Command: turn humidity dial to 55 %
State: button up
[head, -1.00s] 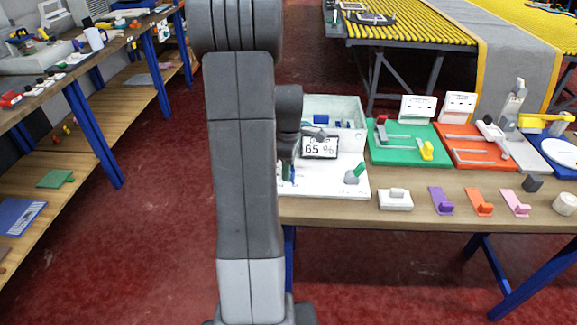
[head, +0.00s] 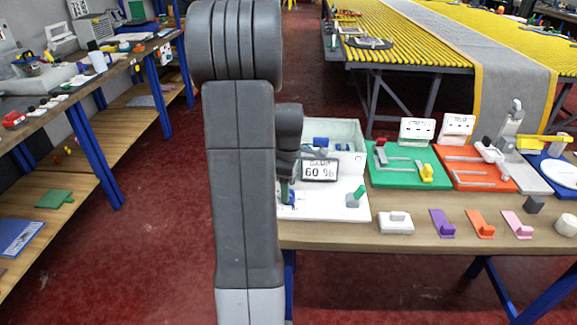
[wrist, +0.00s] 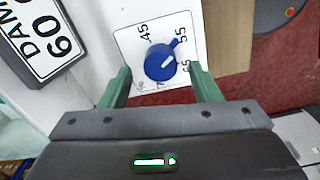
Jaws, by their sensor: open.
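The humidity dial is a blue knob (wrist: 160,63) on a white plate marked 45, 55 and 65, in the wrist view. My gripper (wrist: 160,70) is open, with a green finger on either side of the knob; I see gaps between fingers and knob. In the head view my gripper (head: 288,190) is over the white board's left part, and the dial is mostly hidden there. The display (head: 320,170) reads 60 %; part of it shows in the wrist view (wrist: 50,42).
A pale open box (head: 346,134) stands behind the display. A green-handled part (head: 357,194) sits on the board's right. Further right are a green panel (head: 405,181) and an orange-red panel (head: 475,181). A white block (head: 395,223) and several coloured hooks line the front edge.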

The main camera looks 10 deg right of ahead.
notch_tip(320, 180, up, 12)
jog(key=shift+r, duration=0.15)
dwell(0.4)
notch_tip(320, 180, down, 14)
jog(key=shift+r, duration=0.1)
dwell(0.4)
dwell(0.3)
